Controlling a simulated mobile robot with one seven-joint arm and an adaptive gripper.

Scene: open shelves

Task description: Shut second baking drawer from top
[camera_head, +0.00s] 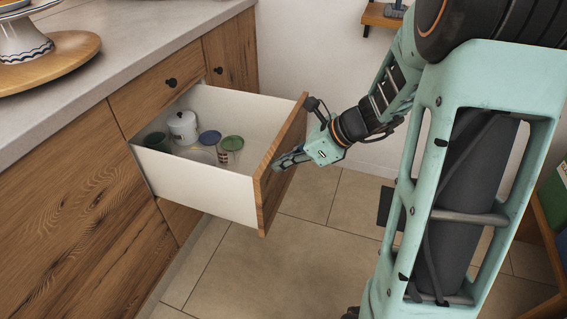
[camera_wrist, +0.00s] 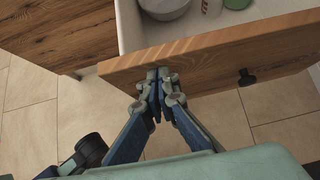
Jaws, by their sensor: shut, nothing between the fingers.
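The second drawer (camera_head: 223,193) is pulled well out of the wooden cabinet, with white inner walls and a wooden front. Inside it are a white lidded pot (camera_head: 183,126), a dark green cup (camera_head: 156,141), a small patterned cup (camera_head: 229,149) and round lids. In the wrist view, the drawer front (camera_wrist: 210,58) crosses the picture, with a dark knob (camera_wrist: 246,78) on its outer face. My gripper (camera_head: 279,164) is shut and empty at the outer face of the drawer front. In the wrist view, my gripper's fingertips (camera_wrist: 158,82) are together at that face, left of the knob; contact is not certain.
A closed top drawer (camera_head: 158,91) with a dark knob sits above the open one. The countertop (camera_head: 120,48) bears a wooden board (camera_head: 60,62) with a cake stand. Tiled floor (camera_head: 325,257) is clear beside the drawer. A shelf (camera_head: 383,17) hangs on the back wall.

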